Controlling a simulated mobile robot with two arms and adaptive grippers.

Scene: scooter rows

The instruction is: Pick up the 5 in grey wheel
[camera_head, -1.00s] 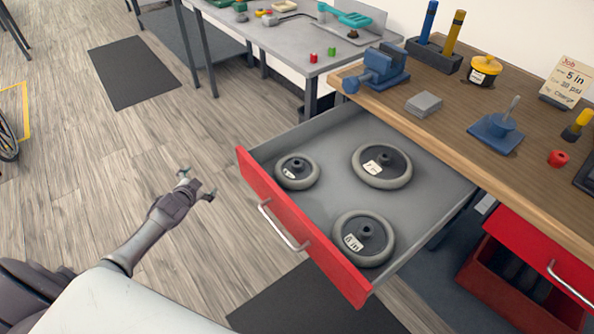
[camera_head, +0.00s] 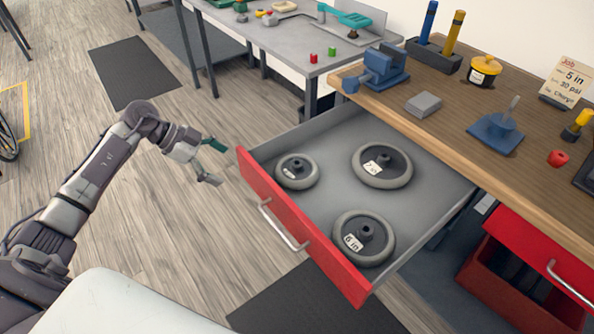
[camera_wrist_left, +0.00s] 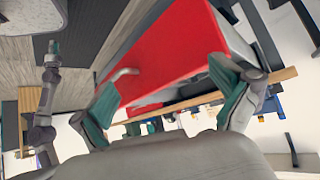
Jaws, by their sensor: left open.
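A small grey wheel (camera_head: 297,171) lies flat in the open drawer's left corner; its label is too small to read. A large grey wheel (camera_head: 382,165) lies farther back, its white label possibly reading 7 in. Another grey wheel (camera_head: 363,238), labelled 6 in, lies near the drawer's front right. My left gripper (camera_head: 213,163) is open and empty, outside the drawer, left of its red front and near the small wheel's end. In the left wrist view its fingers (camera_wrist_left: 168,100) stand apart, with the red drawer front beyond.
The drawer's red front (camera_head: 290,220) with its handle (camera_head: 283,225) stands between my left gripper and the wheels. The wooden bench (camera_head: 450,105) overhangs the drawer's back. A job card (camera_head: 566,80) reads 5 in. Floor left of the drawer is clear.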

